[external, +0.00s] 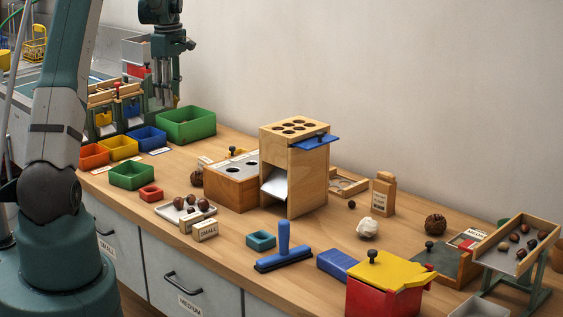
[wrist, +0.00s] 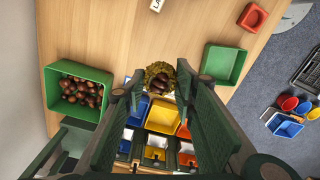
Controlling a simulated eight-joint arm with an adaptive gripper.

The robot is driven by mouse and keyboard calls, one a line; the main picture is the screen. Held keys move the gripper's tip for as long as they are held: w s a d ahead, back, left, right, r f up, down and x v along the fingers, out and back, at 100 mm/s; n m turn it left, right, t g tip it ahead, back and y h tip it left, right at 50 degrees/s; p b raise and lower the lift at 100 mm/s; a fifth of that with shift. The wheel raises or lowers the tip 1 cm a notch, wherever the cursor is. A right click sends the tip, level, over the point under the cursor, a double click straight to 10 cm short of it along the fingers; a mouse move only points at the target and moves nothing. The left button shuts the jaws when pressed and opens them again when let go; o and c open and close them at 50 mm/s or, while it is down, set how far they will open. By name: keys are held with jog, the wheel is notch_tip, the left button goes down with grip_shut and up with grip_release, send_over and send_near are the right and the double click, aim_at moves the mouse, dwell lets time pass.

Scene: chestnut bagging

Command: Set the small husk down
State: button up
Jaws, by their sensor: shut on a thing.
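My gripper (wrist: 158,88) points down at the back left of the bench, over the row of coloured trays. In the wrist view its fingers are closed on the small husk (wrist: 158,70), a spiky yellow-green shell with brown chestnuts showing inside. The fingertips cover the husk's lower sides. Whether the husk touches anything below is unclear.
The green bin (wrist: 49,92) on the left holds many chestnuts. Blue, yellow (wrist: 163,115) and orange trays lie below the fingers. A green tray (wrist: 223,63) and a small red tray (wrist: 252,17) stand to the right. Bare wood lies beyond the husk.

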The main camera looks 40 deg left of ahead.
notch_tip(320, 180, up, 9)
jog(key=shift+r, duration=0.1)
jog(key=shift+w+d+r, duration=0.1)
jog(key=shift+w+d, duration=0.25)
jog(key=shift+d, duration=0.25)
jog(key=w+d+m, duration=0.3)
jog(key=w+d, duration=0.2)
jog(key=d, duration=0.8)
jog(key=w+d+m, duration=0.3)
jog(key=w+d, duration=0.1)
jog(key=d, duration=0.9)
jog(key=w+d+m, duration=0.3)
jog(key=w+d, duration=0.2)
jog(key=d, duration=0.7)
jog(key=s+d+m, duration=0.3)
jog(key=d, duration=1.2)
jog(key=s+d+m+p, duration=0.1)
jog(key=s+d+m, duration=0.2)
jog(key=d, duration=1.3)
jog(key=s+d+m, duration=0.3)
jog(key=d+m, duration=0.1)
jog(key=d, duration=1.1)
notch_tip(320, 180, down, 18)
jog(key=shift+w, duration=0.2)
